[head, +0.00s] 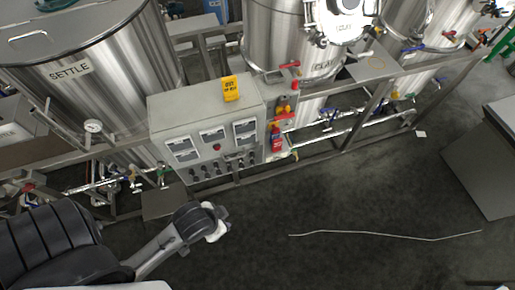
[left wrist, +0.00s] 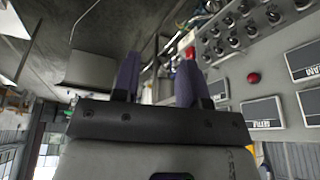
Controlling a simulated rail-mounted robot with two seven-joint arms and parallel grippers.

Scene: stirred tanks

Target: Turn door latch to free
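A grey control box (head: 208,130) stands on the frame in the middle of the head view. Its right side carries red parts: a red handle (head: 283,119) and a red tag (head: 277,141). I cannot tell for sure which part is the door latch. My left gripper (head: 216,228) is below and in front of the box, apart from it; its fingers are hard to make out there. In the left wrist view my left gripper (left wrist: 160,62) has two dark fingers spread apart with nothing between them. The box's panel (left wrist: 255,70) is to their right. My right gripper is not in view.
A steel tank marked SETTLE (head: 110,85) is behind left, and another tank (head: 290,40) is behind the box. Pipes and valves (head: 340,115) run along the frame. A yellow tag (head: 231,89) is on the box top. The dark floor (head: 340,200) in front is mostly clear.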

